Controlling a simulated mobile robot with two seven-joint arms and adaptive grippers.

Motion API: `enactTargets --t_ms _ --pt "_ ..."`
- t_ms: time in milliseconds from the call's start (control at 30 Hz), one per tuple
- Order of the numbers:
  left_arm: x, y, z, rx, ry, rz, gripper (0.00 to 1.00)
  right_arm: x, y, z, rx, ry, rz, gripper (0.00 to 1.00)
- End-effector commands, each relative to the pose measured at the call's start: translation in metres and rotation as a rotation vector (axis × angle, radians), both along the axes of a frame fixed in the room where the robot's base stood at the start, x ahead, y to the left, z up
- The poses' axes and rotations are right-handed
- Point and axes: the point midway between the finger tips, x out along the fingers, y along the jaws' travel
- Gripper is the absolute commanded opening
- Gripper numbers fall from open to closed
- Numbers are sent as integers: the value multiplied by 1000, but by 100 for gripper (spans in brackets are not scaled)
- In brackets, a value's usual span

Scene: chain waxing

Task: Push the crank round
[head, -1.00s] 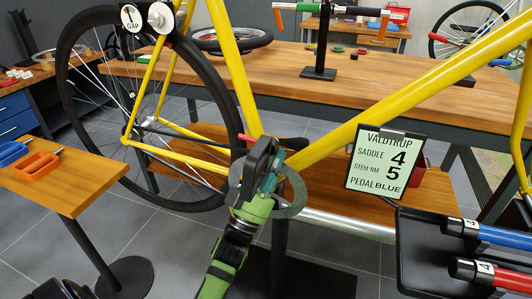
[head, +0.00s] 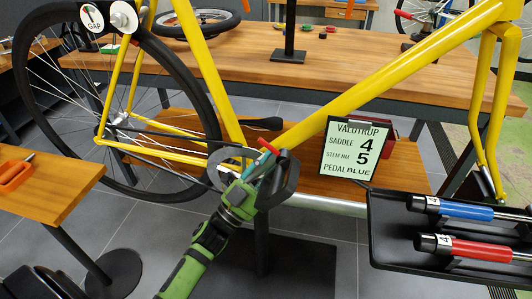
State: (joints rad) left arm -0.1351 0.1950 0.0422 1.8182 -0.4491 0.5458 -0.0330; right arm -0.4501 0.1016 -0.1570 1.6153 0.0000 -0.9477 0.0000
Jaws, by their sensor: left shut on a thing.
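The yellow bicycle frame (head: 201,70) fills the middle of the head view. Its pale chainring (head: 222,157) shows at the bottom bracket, partly behind my left gripper. A dark flat piece (head: 262,124), perhaps the far crank end or pedal, sticks out to the right behind the seat tube. The near crank is largely hidden, so its angle is unclear. My left gripper (head: 270,172), on a green arm, is at the right side of the chainring. It is shut on a slim teal piece with a red tip (head: 268,146). Contact with the crank cannot be made out. My right gripper is not in view.
A black tray (head: 385,240) with blue and red handled tools is at right. A small wooden table (head: 50,190) is at left, the long workbench (head: 330,65) behind. Grey floor shows below.

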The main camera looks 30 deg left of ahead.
Motion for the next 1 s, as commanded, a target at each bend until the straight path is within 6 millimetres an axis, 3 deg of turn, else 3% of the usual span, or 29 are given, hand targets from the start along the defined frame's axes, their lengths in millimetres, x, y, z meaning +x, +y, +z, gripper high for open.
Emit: enactTargets --t_ms 100,1000 --pt "1 -6 -4 58 19 -4 0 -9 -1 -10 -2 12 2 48" --pt "7 -34 -49 494 125 -4 0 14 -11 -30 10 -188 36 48"
